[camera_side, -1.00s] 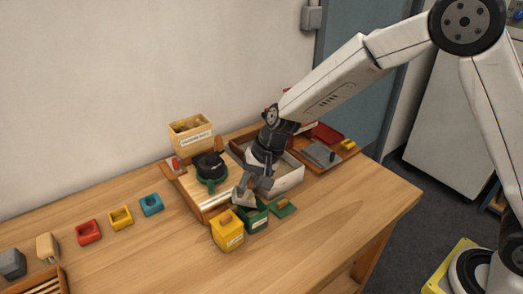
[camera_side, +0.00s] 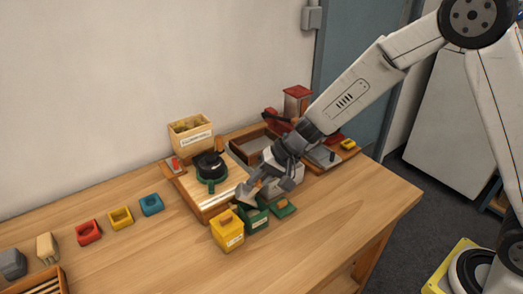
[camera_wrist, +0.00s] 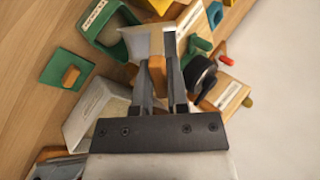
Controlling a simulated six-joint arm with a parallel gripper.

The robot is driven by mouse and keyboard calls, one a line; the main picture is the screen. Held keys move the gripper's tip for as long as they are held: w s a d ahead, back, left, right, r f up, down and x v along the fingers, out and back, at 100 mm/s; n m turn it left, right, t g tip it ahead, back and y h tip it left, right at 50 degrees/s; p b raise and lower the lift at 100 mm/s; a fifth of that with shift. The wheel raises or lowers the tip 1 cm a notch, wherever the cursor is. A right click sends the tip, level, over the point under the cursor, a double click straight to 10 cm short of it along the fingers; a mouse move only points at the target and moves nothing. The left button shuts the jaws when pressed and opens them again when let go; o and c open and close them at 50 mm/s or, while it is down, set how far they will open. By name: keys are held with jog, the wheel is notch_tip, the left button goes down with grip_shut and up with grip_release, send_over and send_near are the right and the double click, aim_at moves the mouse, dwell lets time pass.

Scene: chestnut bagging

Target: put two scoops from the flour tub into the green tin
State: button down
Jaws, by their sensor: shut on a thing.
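My gripper (camera_side: 268,183) is shut on the orange handle of a scoop (camera_side: 247,194), which also shows with its pale metal bowl in the wrist view (camera_wrist: 143,45). The scoop is slanted above the green tin (camera_side: 254,219), at its rear-left rim. The tin is open; in the wrist view its opening (camera_wrist: 105,28) is beside the scoop bowl. Whether flour is in the scoop or tin I cannot tell. The pale flour tub (camera_side: 291,184) stands behind my gripper, partly hidden; its wall and pale inside show in the wrist view (camera_wrist: 92,108).
A yellow tin (camera_side: 228,232) stands close left of the green tin. A green lid with an orange knob (camera_side: 283,207) lies to its right. A black round object (camera_side: 210,168) sits on a wooden board behind. The front table is clear.

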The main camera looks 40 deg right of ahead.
aim_at(238, 190)
jog(key=shift+s+d+f+t+y, duration=0.1)
jog(key=shift+s+d+t+y, duration=0.15)
jog(key=shift+d+t+y, duration=0.3)
jog(key=shift+w+a+g, duration=0.1)
jog(key=shift+a+g, duration=0.15)
jog(key=shift+g, duration=0.1)
dwell(0.9)
jog(key=shift+w+a+g+h, duration=0.3)
jog(key=shift+a+h, duration=0.15)
jog(key=shift+h, duration=0.3)
jog(key=shift+a, duration=0.15)
jog(key=shift+w+a+g+h, duration=0.25)
jog(key=shift+a+g+h, duration=0.2)
jog(key=shift+h, duration=0.45)
jog(key=shift+w+a+g+h, duration=0.35)
jog(key=shift+a+g+h, duration=0.25)
jog(key=shift+h, duration=0.3)
jog(key=shift+w+a+r+g+h, duration=0.3)
jog(key=shift+a+r+g+h, duration=0.25)
jog(key=shift+h, duration=0.45)
jog(key=shift+a+r, duration=0.1)
jog(key=shift+r, duration=0.05)
